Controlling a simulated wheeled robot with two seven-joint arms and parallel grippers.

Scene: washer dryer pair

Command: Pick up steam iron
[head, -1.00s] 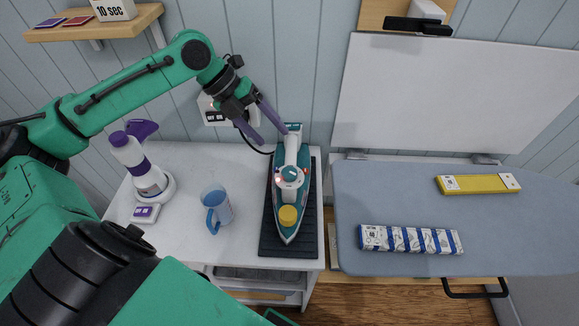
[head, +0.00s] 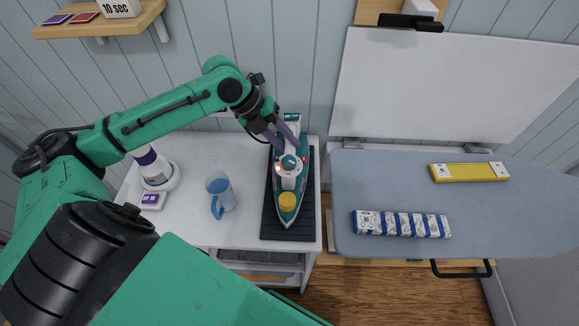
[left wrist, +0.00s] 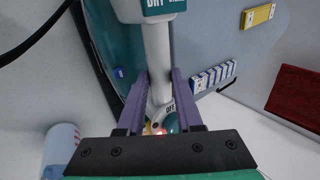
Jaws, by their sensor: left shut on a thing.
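The steam iron (head: 288,211), teal and white with a yellow cap near its tip, rests on a black ribbed mat (head: 310,190) on the white cabinet top. My left gripper (head: 287,146) is at the rear part of the iron's handle, coming in from above and left. In the left wrist view, the purple fingers of the left gripper (left wrist: 160,88) stand on both sides of the iron's white handle (left wrist: 158,50), shut on it. The iron still appears to lie on the mat. My right gripper is not in view.
A white and purple bottle (head: 152,165) stands farther left, partly behind my arm. The ironing board (head: 380,180) at right holds a yellow box (head: 468,172) and a blue-white striped pack (head: 402,224).

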